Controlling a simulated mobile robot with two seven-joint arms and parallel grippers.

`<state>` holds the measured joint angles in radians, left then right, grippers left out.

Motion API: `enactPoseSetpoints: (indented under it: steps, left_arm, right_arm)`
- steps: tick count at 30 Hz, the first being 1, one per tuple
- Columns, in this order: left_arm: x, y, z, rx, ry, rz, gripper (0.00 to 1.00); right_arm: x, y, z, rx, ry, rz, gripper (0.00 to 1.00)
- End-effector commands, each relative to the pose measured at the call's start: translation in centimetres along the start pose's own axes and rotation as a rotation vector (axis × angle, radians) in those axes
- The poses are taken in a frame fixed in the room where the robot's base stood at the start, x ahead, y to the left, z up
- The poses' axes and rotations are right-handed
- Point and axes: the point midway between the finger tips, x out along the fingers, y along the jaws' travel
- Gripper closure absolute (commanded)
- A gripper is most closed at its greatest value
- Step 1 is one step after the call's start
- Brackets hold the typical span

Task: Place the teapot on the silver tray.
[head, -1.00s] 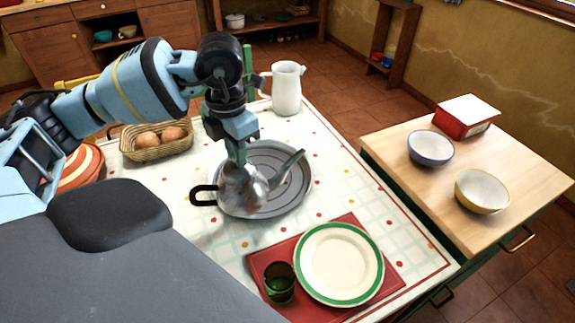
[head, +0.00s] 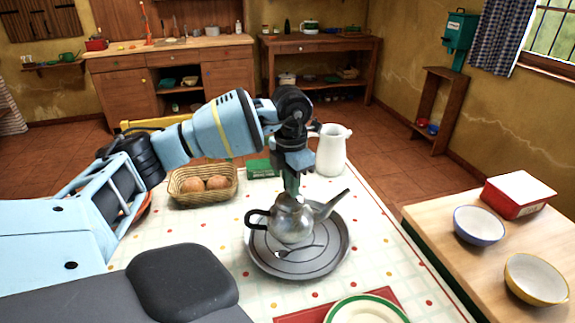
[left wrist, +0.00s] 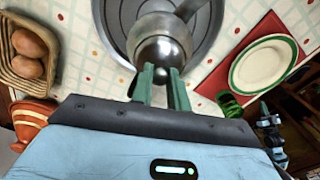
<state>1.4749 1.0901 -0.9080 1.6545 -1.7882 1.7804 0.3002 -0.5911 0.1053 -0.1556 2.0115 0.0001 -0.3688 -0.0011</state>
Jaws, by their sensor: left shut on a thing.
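The teapot (head: 290,220) is silver metal with a black handle on the left and a spout to the upper right. It looks upright. My left gripper (head: 291,194) is shut on its top from above. The left wrist view shows the teapot (left wrist: 150,28) in front of the jaws (left wrist: 160,82). A small spoon-like shape (head: 300,250) shows on the tray. Part of my right arm seems to show in the left wrist view.
A wooden counter (head: 440,222) with bowls is at the right.

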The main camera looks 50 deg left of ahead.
Motion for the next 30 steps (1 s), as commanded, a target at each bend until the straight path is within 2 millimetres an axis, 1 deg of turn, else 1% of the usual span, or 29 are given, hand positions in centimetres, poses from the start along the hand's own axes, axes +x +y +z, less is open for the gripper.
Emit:
enactPoseSetpoints:
  steps: [1, 6, 12, 16, 25, 29, 30]
  left_arm:
    - [-0.3, 0.5, 0.7, -0.003, -0.008, -0.002, 1.0]
    - [0.0, 2.3, 2.4, -0.003, -0.007, -0.001, 1.0]
    - [0.2, 3.8, 3.8, -0.002, -0.008, -0.001, 1.0]
    - [0.3, 4.3, 4.3, 0.0, -0.007, -0.001, 1.0]
    - [0.3, 4.5, 4.4, 0.0, -0.007, -0.001, 1.0]
    - [0.4, 5.0, 4.8, -0.001, -0.007, -0.001, 1.0]
    - [0.9, 4.9, 4.7, 0.0, -0.004, -0.001, 1.0]
  right_arm:
    - [-0.1, 0.0, 0.0, 0.0, -0.001, 0.0, 1.0]
    - [-0.1, 0.0, 0.1, 0.0, -0.003, 0.0, 1.0]
    - [-0.1, 0.0, 0.2, 0.0, -0.004, 0.0, 1.0]
    - [-0.1, 0.0, 0.2, -0.001, -0.005, 0.0, 1.0]
    - [-0.1, 0.0, 0.3, -0.001, -0.006, 0.0, 1.0]
    - [-0.1, 0.0, 0.3, -0.001, -0.006, 0.0, 1.0]
    - [-0.1, 0.0, 0.2, -0.002, -0.005, 0.0, 1.0]
